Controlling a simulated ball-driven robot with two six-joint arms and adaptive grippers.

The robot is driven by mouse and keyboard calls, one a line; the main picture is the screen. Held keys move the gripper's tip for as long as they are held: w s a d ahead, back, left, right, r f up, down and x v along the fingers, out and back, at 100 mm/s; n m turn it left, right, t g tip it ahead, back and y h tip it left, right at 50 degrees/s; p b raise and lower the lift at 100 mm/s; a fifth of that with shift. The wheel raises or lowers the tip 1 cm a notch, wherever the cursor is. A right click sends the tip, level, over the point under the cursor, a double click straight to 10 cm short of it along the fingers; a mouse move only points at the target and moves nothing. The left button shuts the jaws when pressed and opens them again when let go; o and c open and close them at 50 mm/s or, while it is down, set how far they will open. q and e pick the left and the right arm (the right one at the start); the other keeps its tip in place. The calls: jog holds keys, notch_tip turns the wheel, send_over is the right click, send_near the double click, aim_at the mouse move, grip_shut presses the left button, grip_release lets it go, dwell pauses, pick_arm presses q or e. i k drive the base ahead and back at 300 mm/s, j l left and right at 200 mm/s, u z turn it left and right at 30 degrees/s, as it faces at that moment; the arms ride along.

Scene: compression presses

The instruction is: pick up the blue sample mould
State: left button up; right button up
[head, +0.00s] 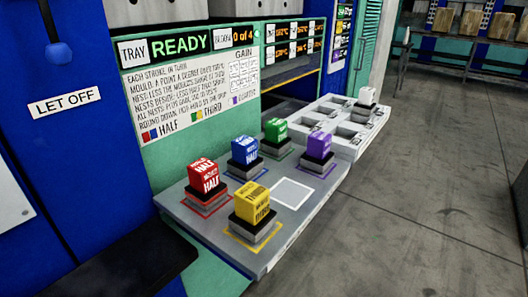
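The blue sample mould (245,151) is a blue block with white lettering on a dark and grey base. It stands upright in a blue-outlined square on the grey shelf (292,194) of the press. It is in the back row from my view, left of the green mould (276,131) and behind the red mould (204,176). The yellow mould (251,204) stands in front and the purple mould (318,147) to the right. Neither of my grippers shows in the head view.
A light tray with several nests (347,128) lies beyond the shelf, with a white-topped block (367,97) at its far end. A sign panel reading READY (181,46) rises behind the moulds. A dark flat surface (125,265) is at lower left. Floor at right is clear.

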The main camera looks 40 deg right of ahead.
aim_at(245, 163)
jog(key=z, duration=1)
